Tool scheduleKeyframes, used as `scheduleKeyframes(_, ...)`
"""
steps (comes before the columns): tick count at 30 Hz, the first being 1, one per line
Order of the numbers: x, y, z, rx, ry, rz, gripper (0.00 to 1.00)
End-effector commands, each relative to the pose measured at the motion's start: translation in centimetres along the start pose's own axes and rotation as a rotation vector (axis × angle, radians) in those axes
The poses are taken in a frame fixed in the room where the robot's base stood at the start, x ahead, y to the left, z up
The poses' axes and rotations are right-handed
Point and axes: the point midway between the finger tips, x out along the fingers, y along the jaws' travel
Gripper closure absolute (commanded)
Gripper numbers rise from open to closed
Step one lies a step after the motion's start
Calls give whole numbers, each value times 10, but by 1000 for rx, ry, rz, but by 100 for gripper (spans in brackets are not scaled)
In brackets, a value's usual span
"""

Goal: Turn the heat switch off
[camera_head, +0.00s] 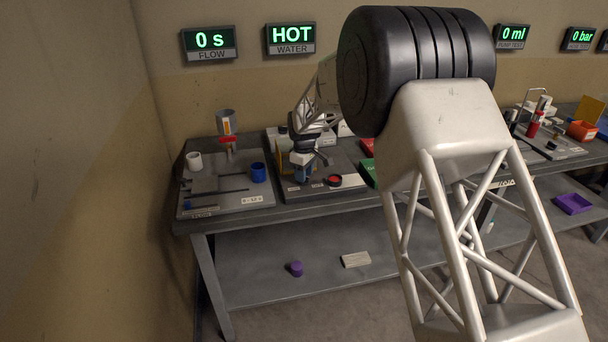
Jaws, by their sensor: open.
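A red round knob (333,180) on a black base sits at the front of the dark board (352,186) in the middle of the bench. It may be the heat switch, but its label is too small to read. The wall display above, marked WATER (290,39), reads HOT in green. My gripper (315,164) is over this board, open, a little behind and to the left of the red knob. It appears apart from the knob. A small white and blue part (301,171) shows beside the fingers, and I cannot tell what it is.
A purple cylinder (296,268) and a pale block (356,259) lie on the lower shelf. My arm hides part of the bench.

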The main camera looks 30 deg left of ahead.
Motion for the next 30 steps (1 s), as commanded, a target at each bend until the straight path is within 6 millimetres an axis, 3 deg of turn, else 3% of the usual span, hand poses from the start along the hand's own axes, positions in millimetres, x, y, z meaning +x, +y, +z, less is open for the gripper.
scheduleKeyframes(18, -67, 0, 0, 0, 0, 0, 60)
scheduleKeyframes(30, -72, 0, 0, 0, 0, 0, 60)
